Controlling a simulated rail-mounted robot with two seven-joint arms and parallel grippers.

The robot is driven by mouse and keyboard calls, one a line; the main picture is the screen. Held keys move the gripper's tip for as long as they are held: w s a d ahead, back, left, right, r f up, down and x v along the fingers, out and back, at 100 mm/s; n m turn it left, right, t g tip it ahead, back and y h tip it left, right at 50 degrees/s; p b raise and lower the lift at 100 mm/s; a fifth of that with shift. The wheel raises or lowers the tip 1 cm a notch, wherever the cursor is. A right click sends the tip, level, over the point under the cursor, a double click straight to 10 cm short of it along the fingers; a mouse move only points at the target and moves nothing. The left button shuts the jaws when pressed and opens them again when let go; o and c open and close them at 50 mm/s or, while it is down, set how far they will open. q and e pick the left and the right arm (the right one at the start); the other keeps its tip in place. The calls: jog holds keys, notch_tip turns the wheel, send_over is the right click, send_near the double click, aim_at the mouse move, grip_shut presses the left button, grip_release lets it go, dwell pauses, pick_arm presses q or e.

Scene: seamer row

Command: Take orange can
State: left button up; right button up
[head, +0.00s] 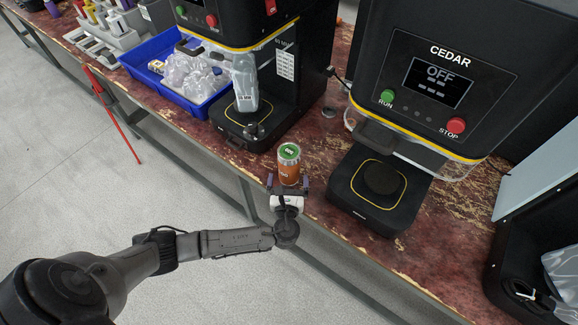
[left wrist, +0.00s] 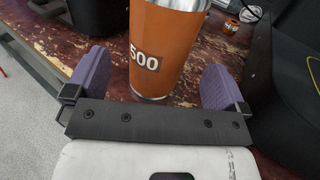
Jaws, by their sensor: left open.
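The orange can (head: 288,168) stands upright on the worn red-brown table near its front edge, between two black machines. It has a green spot on its top. In the left wrist view the can (left wrist: 167,50) shows the label "500" and sits between the purple fingers. My left gripper (head: 288,187) is open, with one finger on each side of the can. A gap shows between the can and each finger in the left wrist view (left wrist: 160,85). My right gripper is not in view.
The CEDAR machine (head: 433,90), its screen reading OFF, stands right of the can. Another black machine (head: 290,75) stands behind left. A blue bin (head: 190,103) with clear bags is farther left.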

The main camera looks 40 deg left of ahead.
aim_at(288, 175)
pick_arm(q)
jog(key=shift+b+x, duration=0.85)
jog(key=shift+x, duration=1.65)
jog(key=shift+w+a+r, duration=0.1)
jog(key=shift+w+a, duration=0.05)
jog(key=shift+w, duration=0.05)
jog(key=shift+c, duration=0.4)
jog(key=c, duration=1.2)
